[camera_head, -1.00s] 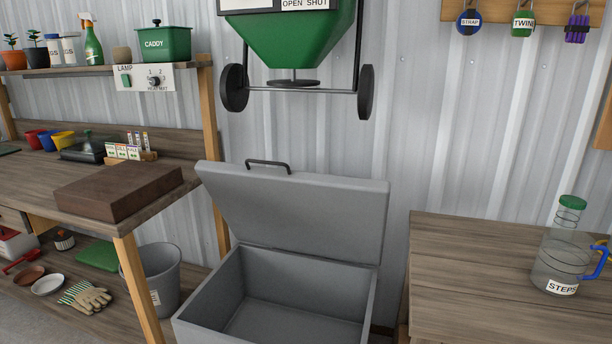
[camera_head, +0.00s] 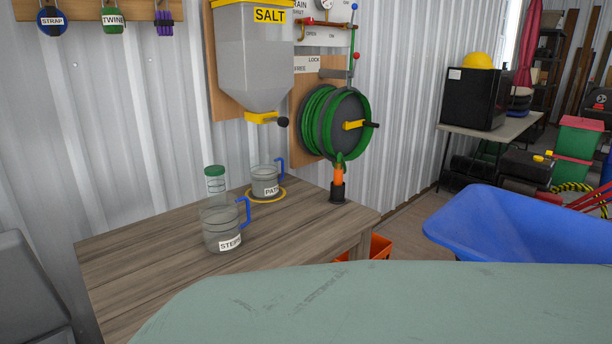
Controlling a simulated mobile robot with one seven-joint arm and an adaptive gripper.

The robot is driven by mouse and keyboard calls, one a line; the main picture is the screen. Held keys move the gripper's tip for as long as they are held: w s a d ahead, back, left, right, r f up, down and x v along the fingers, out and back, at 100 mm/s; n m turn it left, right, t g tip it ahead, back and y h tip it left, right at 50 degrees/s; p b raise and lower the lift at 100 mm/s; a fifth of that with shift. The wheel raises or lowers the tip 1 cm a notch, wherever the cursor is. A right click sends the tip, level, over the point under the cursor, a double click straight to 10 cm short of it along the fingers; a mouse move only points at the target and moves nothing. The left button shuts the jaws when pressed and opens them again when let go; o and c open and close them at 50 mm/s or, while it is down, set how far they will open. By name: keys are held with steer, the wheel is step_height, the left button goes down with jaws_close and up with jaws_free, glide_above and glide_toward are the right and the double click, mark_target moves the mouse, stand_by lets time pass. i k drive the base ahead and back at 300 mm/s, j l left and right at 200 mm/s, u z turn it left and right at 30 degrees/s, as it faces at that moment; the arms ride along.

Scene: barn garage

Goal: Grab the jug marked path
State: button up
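The jug marked PATH (camera_head: 265,181) is a clear grey jug with a blue handle on its right side. It stands upright on a yellow ring on the wooden table (camera_head: 150,262), near the wall, below the salt dispenser. A second, similar jug marked STEPS (camera_head: 219,225) stands nearer to me on the same table, also with a blue handle on its right. A clear container with a green lid (camera_head: 215,180) stands behind the STEPS jug, partly hidden by it. My gripper is not in view.
The salt dispenser (camera_head: 250,60) hangs above the PATH jug. A green hose reel (camera_head: 335,122) is on the wall, and an orange and black nozzle (camera_head: 338,183) stands at the table's right end. A blue wheelbarrow (camera_head: 520,225) is at the right. A large grey-green surface (camera_head: 340,305) fills the lower front.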

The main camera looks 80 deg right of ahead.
mark_target(263, 168)
steer(key=z, duration=2.3)
steer(key=i+l+z, duration=0.45)
steer(key=i, duration=0.3)
steer(key=i+z, duration=0.2)
steer(key=i, duration=0.2)
steer(key=i+j, duration=0.3)
steer(key=i, duration=0.2)
